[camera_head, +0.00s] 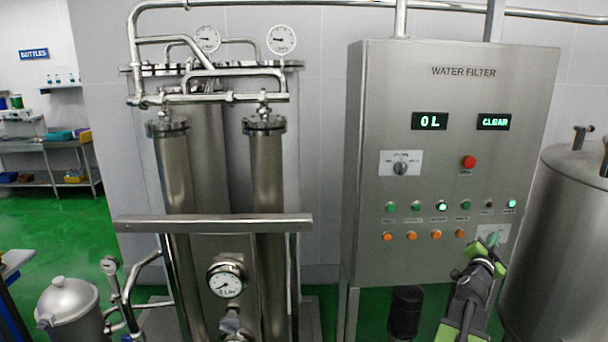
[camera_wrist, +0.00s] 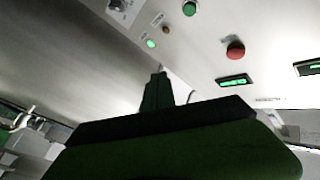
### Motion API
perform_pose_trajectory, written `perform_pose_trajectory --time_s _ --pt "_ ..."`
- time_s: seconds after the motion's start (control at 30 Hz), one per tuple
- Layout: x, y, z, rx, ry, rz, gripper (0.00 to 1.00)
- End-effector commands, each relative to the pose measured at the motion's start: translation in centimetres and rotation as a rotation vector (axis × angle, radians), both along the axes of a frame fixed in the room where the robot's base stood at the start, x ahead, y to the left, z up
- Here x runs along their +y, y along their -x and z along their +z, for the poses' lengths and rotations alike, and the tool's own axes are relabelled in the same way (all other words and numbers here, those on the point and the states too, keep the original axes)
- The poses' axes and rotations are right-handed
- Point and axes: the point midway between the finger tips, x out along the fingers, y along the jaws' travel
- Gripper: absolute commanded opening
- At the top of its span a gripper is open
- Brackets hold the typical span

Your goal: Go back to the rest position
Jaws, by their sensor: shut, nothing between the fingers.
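My gripper (camera_head: 487,250) is at the lower right of the head view, raised in front of the lower right corner of the water filter control panel (camera_head: 455,160). Its fingers are shut and hold nothing. It overlaps a small light plate on the panel, and I cannot tell whether it touches it. In the wrist view my gripper (camera_wrist: 158,90) shows dark at the centre, with the panel's buttons and displays beyond it, tilted.
The panel shows "0 L" (camera_head: 429,121) and "CLEAR" (camera_head: 494,122), with a red button (camera_head: 469,162), a rotary switch (camera_head: 400,168) and several lamps. A steel tank (camera_head: 560,240) stands close on the right. Filter columns (camera_head: 267,180) stand left. Green floor (camera_head: 60,235) is open at far left.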

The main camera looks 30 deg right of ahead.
Motion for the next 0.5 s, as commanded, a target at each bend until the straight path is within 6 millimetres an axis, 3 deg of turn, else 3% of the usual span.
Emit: perform_pose_trajectory --time_s 0.27,0.5 --pt "3.1 -7.2 -1.6 0.059 -0.051 0.141 0.0" --pt "8.2 -15.8 -4.1 0.154 -0.123 0.325 0.0"
